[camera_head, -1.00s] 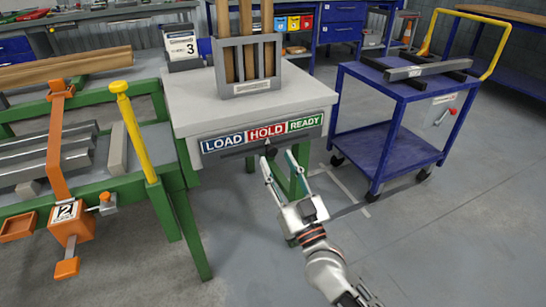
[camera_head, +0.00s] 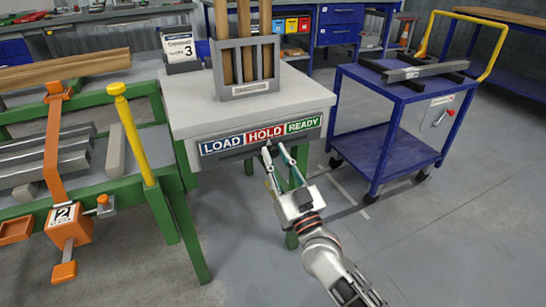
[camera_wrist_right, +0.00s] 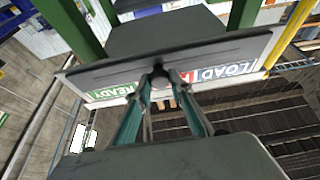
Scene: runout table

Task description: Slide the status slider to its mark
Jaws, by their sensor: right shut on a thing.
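The status slider strip (camera_head: 222,147) runs along the front edge of the grey table, with a blue LOAD, a red HOLD and a green READY field. It also shows in the right wrist view (camera_wrist_right: 117,93), where the lettering is upside down. The slider's dark knob (camera_wrist_right: 160,76) is below the HOLD field and mostly hidden by my fingers. My right gripper (camera_head: 273,150) reaches up from below, and its two fingertips are closed on the knob. In the right wrist view the right gripper's fingertips (camera_wrist_right: 161,72) meet around the knob. My left gripper is not in view.
The grey table (camera_head: 190,100) carries a slotted rack (camera_head: 248,88) with wooden bars. A green frame with a yellow post (camera_head: 133,135) and an orange clamp stands left. A blue cart (camera_head: 385,150) stands right. The floor in front is clear.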

